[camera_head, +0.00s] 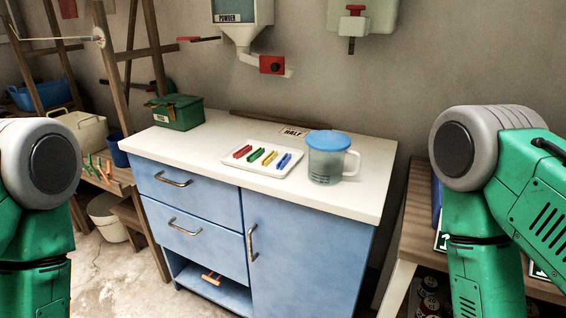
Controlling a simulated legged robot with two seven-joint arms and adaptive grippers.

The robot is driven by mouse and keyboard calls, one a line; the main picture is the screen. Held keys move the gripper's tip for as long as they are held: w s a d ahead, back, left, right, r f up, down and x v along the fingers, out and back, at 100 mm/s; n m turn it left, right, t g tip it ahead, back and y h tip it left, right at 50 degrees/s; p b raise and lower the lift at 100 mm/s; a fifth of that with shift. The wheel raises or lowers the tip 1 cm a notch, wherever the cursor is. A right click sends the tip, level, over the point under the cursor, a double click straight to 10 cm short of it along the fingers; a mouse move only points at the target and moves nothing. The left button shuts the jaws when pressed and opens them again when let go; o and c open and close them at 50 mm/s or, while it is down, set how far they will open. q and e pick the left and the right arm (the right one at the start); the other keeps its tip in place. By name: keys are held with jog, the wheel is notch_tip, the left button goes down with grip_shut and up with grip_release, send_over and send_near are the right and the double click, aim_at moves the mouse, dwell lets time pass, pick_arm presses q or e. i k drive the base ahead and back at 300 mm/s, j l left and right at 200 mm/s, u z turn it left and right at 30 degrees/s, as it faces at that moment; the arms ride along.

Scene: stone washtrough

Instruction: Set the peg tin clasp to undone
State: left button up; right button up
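A green lidded tin (178,112), likely the peg tin, stands at the back left corner of the white counter. Its lid looks shut, and a small yellowish patch shows on its front near the lid. That may be the clasp, but it is too small to tell whether it is done up or undone. My green and grey arms show at the left and right edges. Neither gripper is in view, and neither arm touches the tin.
On the counter (222,187), a white tray (251,171) holds several coloured pegs, beside a blue-lidded jug (326,165). A powder dispenser (240,35) hangs above the back. A wooden rack (130,50) stands left. The counter's front left is clear.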

aim_at(170, 106)
jog(key=i+j+z, duration=0.1)
jog(key=i+j, duration=0.15)
jog(key=j, duration=0.25)
jog(key=i+j+z, duration=0.1)
jog(key=j, duration=0.45)
jog(key=i+j+z, duration=0.15)
jog(key=i+j, duration=0.15)
jog(key=j, duration=0.25)
jog(key=i+j+z, duration=0.1)
jog(key=j, duration=0.45)
jog(key=i+j+z, duration=0.1)
jog(key=i+j, duration=0.15)
jog(key=j, duration=0.3)
jog(key=i+j+z, duration=0.1)
jog(key=j, duration=0.5)
jog(key=i+j+z, duration=0.15)
jog(key=j, duration=0.45)
jog(key=j+z, duration=0.1)
jog(key=j, duration=0.5)
